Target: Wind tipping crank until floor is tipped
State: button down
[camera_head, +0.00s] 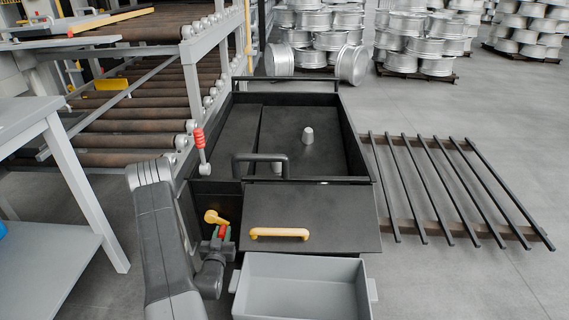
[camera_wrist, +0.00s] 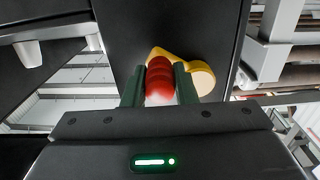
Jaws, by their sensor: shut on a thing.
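The tipping crank has a yellow arm (camera_head: 212,217) and a red grip, at the left of the black box's front in the head view. In the wrist view the yellow arm (camera_wrist: 200,76) lies against a dark panel, angled down to the right. My gripper (camera_head: 219,238) is shut on the red grip (camera_wrist: 160,76), one finger on each side of it. The black box (camera_head: 357,146) is open on top. Its dark floor (camera_head: 320,158) has a seam and a pale peg (camera_head: 307,136); whether it is tilted is hard to tell.
A red-handled lever (camera_head: 199,139) stands at the box's left. A front flap with a yellow handle (camera_head: 280,234) sits above a grey bin (camera_head: 301,290). A grey table (camera_head: 60,155) and a roller rack (camera_head: 130,132) are left. A slatted rack (camera_head: 445,185) lies right.

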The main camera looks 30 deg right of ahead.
jog(key=shift+w+r, duration=0.1)
jog(key=shift+r, duration=0.1)
jog(key=shift+s+d+r+p, duration=0.15)
jog(key=shift+d+r+p, duration=0.1)
jog(key=shift+r, duration=0.55)
jog(key=shift+s+d+r+p, duration=0.1)
jog(key=shift+r+p, duration=0.1)
jog(key=shift+r, duration=0.6)
jog(key=shift+w+a+r+p, duration=0.2)
jog(key=shift+a+r, duration=0.05)
jog(key=shift+r, duration=0.55)
jog(key=shift+w+a+r+p, duration=0.15)
jog(key=shift+a+r, duration=0.1)
jog(key=shift+r, duration=0.5)
jog(key=shift+w+a+r, duration=0.35)
jog(key=shift+a+r, duration=0.05)
jog(key=shift+a, duration=0.2)
jog(key=shift+w+a+r, duration=0.35)
jog(key=shift+a+r, duration=0.05)
jog(key=shift+a, duration=0.2)
